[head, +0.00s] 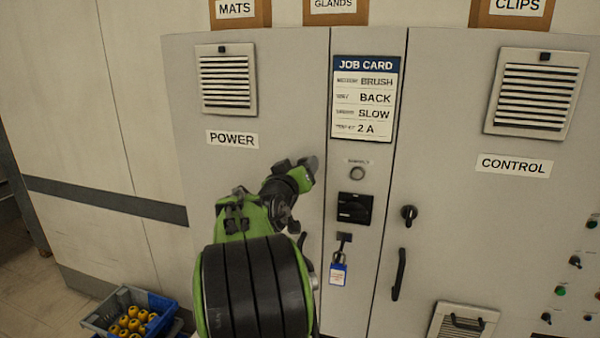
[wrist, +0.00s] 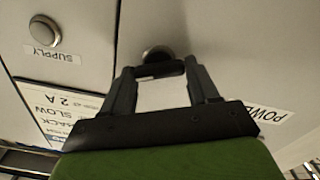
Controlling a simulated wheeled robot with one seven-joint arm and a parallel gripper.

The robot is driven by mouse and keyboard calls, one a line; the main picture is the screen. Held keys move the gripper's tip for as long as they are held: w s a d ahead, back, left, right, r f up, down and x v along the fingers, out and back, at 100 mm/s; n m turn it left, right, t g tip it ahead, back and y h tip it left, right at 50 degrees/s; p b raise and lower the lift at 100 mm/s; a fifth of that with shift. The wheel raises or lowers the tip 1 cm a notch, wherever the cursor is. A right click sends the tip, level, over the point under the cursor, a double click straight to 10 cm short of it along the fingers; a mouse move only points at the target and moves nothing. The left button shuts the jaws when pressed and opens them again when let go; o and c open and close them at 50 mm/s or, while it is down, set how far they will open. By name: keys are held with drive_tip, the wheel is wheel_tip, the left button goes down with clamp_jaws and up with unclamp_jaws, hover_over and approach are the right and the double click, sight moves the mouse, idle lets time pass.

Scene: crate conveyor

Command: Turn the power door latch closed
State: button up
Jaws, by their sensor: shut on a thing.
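The power door (head: 240,180) is the grey cabinet door under the POWER label (head: 232,139), and it looks shut. In the wrist view, my gripper (wrist: 158,72) is shut on the power door latch, whose dark bar lies across between the fingertips. The latch's round base (wrist: 157,53) shows just behind it on the door face. The exact angle of the latch bar on the door is hard to tell.
The narrow middle panel holds a job card (head: 365,98), a supply lamp or button (head: 357,173), a black rotary switch (head: 354,208) and a hanging tag (head: 338,275). The control door (head: 500,220) has its own latch (head: 409,213).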

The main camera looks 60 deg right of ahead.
drive_tip(key=n, duration=0.4)
drive_tip(key=n+p, duration=0.1)
drive_tip(key=n, duration=0.7)
drive_tip(key=shift+w+f+n, duration=0.15)
drive_tip(key=shift+f+n, duration=0.1)
drive_tip(key=shift+n, duration=0.05)
drive_tip(key=shift+p, duration=0.3)
drive_tip(key=o, duration=1.1)
drive_tip(key=shift+c, duration=0.2)
drive_tip(key=shift+a, duration=0.1)
drive_tip(key=s+a+b, duration=0.2)
drive_tip(key=a+b, duration=0.1)
drive_tip(key=a, duration=1.2)
drive_tip(key=shift+s+a, duration=0.25)
